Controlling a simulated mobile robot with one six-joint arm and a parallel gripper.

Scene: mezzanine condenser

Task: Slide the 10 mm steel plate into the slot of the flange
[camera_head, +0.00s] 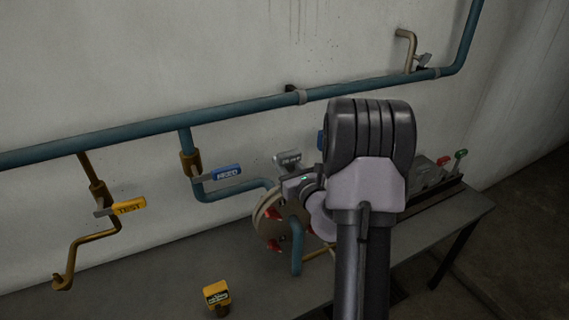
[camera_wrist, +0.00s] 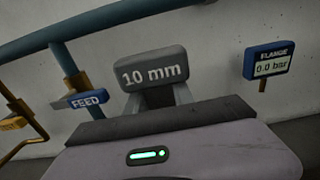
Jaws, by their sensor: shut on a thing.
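The 10 mm steel plate shows as a grey tab marked "10 mm" (camera_wrist: 152,70) in the wrist view, and its grey tab (camera_head: 288,158) rises above the flange in the head view. My gripper (camera_wrist: 160,97) is shut on the plate just below the tab; it also shows in the head view (camera_head: 299,182), partly behind my arm. The round beige flange (camera_head: 262,228) with red bolt parts stands close below my gripper, its right side hidden by my arm. The plate's lower part and the slot are hidden, so I cannot tell whether the plate is in the slot.
A blue pipe (camera_head: 130,133) runs along the wall. A blue FEED valve handle (camera_head: 226,173) and a yellow TEST handle (camera_head: 130,208) are left of the flange. A yellow device (camera_head: 216,294) stands in front. The FLANGE display (camera_wrist: 267,66) reads 0.0 bar. Red and green handles (camera_head: 452,157) are at right.

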